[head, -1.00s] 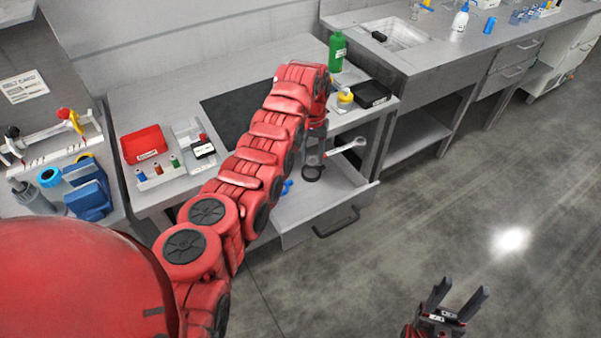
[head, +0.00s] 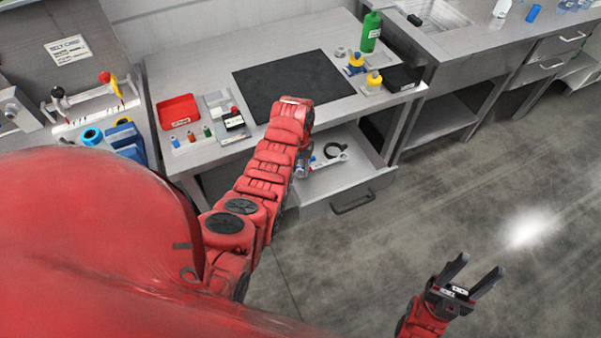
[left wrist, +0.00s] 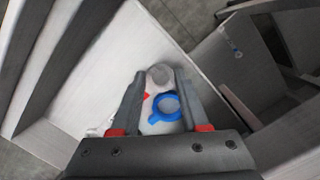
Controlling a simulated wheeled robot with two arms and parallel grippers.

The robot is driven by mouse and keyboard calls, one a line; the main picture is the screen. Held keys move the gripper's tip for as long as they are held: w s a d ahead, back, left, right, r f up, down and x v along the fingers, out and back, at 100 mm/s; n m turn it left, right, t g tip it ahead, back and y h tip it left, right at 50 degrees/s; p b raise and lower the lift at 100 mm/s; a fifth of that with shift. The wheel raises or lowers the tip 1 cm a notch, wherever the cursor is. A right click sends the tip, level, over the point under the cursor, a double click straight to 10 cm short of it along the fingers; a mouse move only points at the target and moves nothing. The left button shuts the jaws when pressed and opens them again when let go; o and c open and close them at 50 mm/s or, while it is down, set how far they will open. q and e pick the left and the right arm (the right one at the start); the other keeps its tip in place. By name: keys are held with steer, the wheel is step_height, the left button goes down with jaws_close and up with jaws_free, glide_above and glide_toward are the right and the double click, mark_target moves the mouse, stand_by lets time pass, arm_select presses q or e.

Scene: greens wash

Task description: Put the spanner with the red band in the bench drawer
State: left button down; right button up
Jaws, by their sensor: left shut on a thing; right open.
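The spanner (head: 330,162) is grey with an open end, with a little red near the gripper. My left gripper (head: 303,166) is shut on it, low over the open bench drawer (head: 335,203). I cannot tell whether the spanner touches the drawer floor. In the left wrist view the left gripper (left wrist: 160,95) points down into the drawer, with a grey rounded end, a small red mark and a blue ring (left wrist: 165,107) between or below the fingers. My right gripper (head: 474,278) is open and empty over the floor, far from the drawer.
A black ring (head: 333,149) shows by the spanner. On the bench are a black mat (head: 290,85), a red tray (head: 179,112), a green bottle (head: 371,33), a yellow-topped item (head: 373,83) and a black box (head: 402,78). The floor at right is clear.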

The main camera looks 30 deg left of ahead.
mark_target(299, 172)
arm_select(q)
steer(key=shift+f, duration=0.7)
steer(key=shift+w+f, duration=0.1)
steer(key=shift+f, duration=1.05)
